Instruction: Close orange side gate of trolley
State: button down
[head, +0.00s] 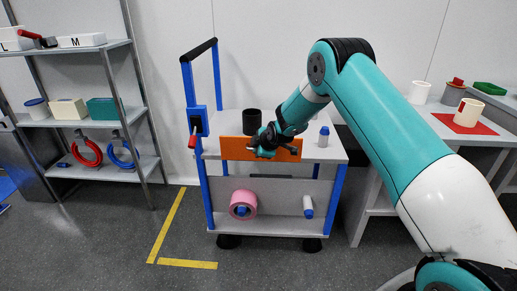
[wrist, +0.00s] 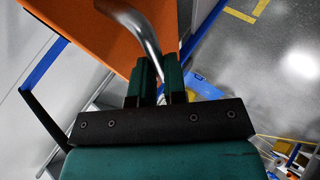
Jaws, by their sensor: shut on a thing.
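The trolley (head: 335,152) has a white top and blue posts. Its orange side gate (head: 232,148) is a flat panel along the near side of the top; I cannot tell whether it sits flush. The gate also fills the upper left of the wrist view (wrist: 85,30). My gripper (head: 264,146) is in front of the gate, hiding part of it. In the wrist view my gripper (wrist: 160,82) is shut on a curved metal handle (wrist: 146,35) that passes between its fingers. A red-handled lever (head: 193,137) is on the blue box (head: 197,120) at the trolley's left post.
A pink roll (head: 243,204) is below. Shelves (head: 90,122) stand left, a table (head: 466,133) right. Floor with yellow markings (head: 167,228) is clear at front left.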

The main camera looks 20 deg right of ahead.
jog(key=shift+w+d+r, duration=0.4)
jog(key=shift+w+r, duration=0.05)
jog(key=shift+r, duration=0.1)
jog(key=c, duration=1.4)
grip_release()
jog(key=shift+c, duration=0.2)
jog(key=a+p+v, duration=0.1)
jog(key=v, duration=1.6)
jog(key=shift+s+d+f, duration=0.2)
jog(key=shift+s+f, duration=0.05)
jog(key=shift+s, duration=0.15)
